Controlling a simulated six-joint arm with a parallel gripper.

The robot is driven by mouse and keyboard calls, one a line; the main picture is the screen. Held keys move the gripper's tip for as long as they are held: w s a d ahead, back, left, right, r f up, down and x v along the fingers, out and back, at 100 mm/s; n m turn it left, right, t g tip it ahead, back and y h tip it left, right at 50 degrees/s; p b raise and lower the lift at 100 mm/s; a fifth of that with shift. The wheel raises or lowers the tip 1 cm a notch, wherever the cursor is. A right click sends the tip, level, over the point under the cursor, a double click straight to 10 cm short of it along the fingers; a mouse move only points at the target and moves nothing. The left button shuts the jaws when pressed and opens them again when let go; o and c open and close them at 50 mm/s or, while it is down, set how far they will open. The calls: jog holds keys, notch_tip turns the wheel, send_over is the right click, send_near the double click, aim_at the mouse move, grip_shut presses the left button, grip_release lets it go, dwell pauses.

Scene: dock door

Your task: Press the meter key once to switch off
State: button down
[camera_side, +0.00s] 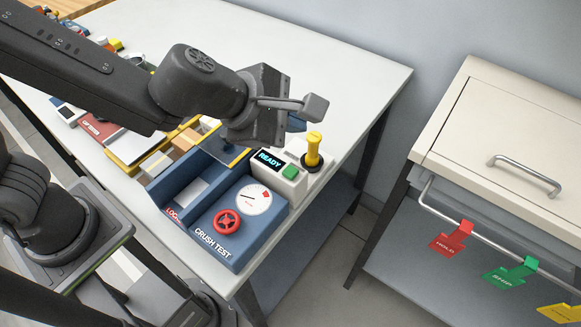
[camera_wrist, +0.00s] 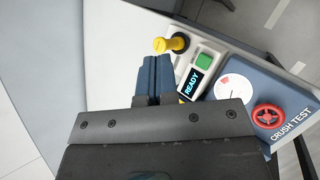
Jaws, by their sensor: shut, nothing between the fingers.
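The meter is a white box (camera_side: 283,180) with a dark display that reads READY (camera_side: 269,160) and a green key (camera_side: 290,172). The key is uncovered. In the wrist view the display (camera_wrist: 194,83) and the green key (camera_wrist: 203,61) sit to the right of my fingers. My gripper (camera_wrist: 158,58) is shut and empty, with its two blue fingers side by side. In the side view its blue fingertips (camera_side: 296,124) are partly hidden by the wrist parts and appear above the meter. I see no contact with the key.
A yellow-topped lever (camera_side: 314,146) stands right beside the meter, close to my fingertips in the wrist view (camera_wrist: 170,45). The blue crush test unit (camera_side: 222,243) has a red wheel (camera_side: 227,221) and dial (camera_side: 253,199).

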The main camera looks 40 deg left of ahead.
aim_at(291, 173)
jog(key=shift+f, duration=4.1)
jog(key=shift+f, duration=0.4)
jog(key=shift+f, duration=0.5)
jog(key=shift+s+r, duration=0.1)
jog(key=shift+r, duration=0.8)
jog(key=shift+r, duration=2.55)
